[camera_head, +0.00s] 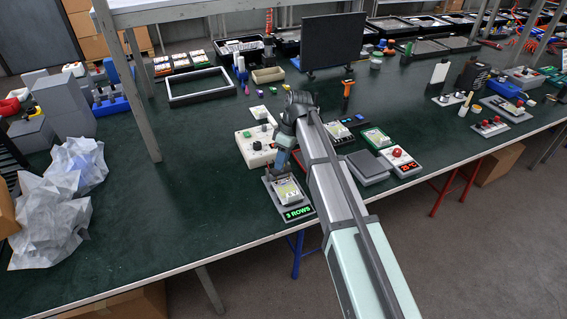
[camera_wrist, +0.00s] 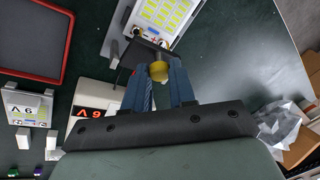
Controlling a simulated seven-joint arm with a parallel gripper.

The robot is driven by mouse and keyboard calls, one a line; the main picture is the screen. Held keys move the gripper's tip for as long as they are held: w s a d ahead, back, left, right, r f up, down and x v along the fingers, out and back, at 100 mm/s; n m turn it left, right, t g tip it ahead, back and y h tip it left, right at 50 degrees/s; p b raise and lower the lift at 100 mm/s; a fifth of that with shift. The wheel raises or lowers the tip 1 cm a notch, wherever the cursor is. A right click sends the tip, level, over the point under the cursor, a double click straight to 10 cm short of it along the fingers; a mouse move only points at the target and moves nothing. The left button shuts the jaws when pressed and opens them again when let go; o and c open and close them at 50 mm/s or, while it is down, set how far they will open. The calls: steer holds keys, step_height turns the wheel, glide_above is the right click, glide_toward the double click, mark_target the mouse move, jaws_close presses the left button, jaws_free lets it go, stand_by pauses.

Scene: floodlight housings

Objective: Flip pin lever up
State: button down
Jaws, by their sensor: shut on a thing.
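The lit panel device (camera_head: 285,206) stands near the front edge of the green table, with a green "3 ROWS" display on its front. In the wrist view its white panel with yellow lit cells (camera_wrist: 166,17) is at the top. A pin lever with a rounded yellow tip (camera_wrist: 158,71) sits at the panel's near edge. My gripper (camera_wrist: 157,76) has its two blue fingers shut on this lever, one on each side. My gripper also shows in the head view (camera_head: 281,165), over the back of the device. The lever's lower part and its exact tilt are hidden.
A dark grey plate (camera_head: 367,167) and a box with a red button (camera_head: 400,160) lie to the right, beyond my arm. Crumpled pale sheets (camera_head: 62,195) lie at the left; the table between is clear.

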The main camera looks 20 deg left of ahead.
steer(key=shift+w+a+r+g+h, duration=0.15)
steer(key=shift+w+a+g+h, duration=0.25)
steer(key=shift+g+h, duration=0.25)
steer(key=c, duration=1)
jaws_free()
steer(key=shift+o, duration=0.2)
steer(key=v, duration=0.7)
steer(key=shift+r, duration=0.25)
steer(key=shift+w, duration=0.1)
